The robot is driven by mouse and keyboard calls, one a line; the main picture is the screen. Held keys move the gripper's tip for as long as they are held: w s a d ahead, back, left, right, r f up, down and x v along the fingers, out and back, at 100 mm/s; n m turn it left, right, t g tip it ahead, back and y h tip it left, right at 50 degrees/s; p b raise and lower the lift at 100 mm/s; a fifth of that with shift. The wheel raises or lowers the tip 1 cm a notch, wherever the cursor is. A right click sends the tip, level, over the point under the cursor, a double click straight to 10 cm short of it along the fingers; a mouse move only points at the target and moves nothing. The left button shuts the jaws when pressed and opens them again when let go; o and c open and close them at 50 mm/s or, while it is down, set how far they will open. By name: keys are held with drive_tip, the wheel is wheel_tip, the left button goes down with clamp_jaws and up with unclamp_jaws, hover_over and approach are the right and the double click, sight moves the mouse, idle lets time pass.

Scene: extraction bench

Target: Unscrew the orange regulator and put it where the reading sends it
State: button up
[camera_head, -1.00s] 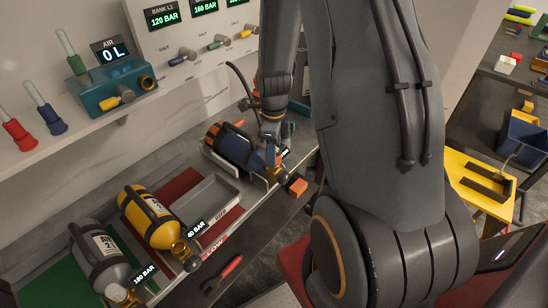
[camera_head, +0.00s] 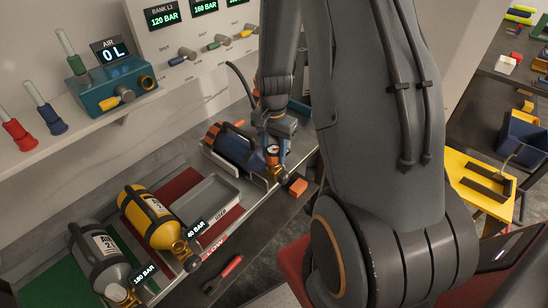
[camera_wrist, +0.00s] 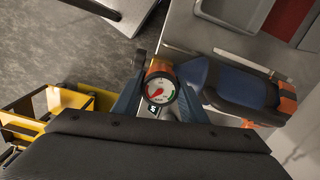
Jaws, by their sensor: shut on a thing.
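The orange regulator (camera_wrist: 157,72) has a round white gauge with a red needle. It sits at the valve end of a blue cylinder (camera_head: 238,148) that lies on its side in a metal cradle. The cylinder also shows in the wrist view (camera_wrist: 236,86). My gripper (camera_head: 276,156) has its blue fingers on both sides of the regulator and is shut on it. A small dark display below the gauge is too small to read. I cannot tell whether the regulator is still threaded on.
A yellow cylinder (camera_head: 150,217) with a 40 BAR tag lies by a red mat marked LOW. A grey cylinder (camera_head: 103,258) tagged 180 BAR lies on green.

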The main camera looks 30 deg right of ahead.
drive_tip(key=n, duration=1)
drive_tip(key=shift+n, duration=0.3)
drive_tip(key=o, duration=1.2)
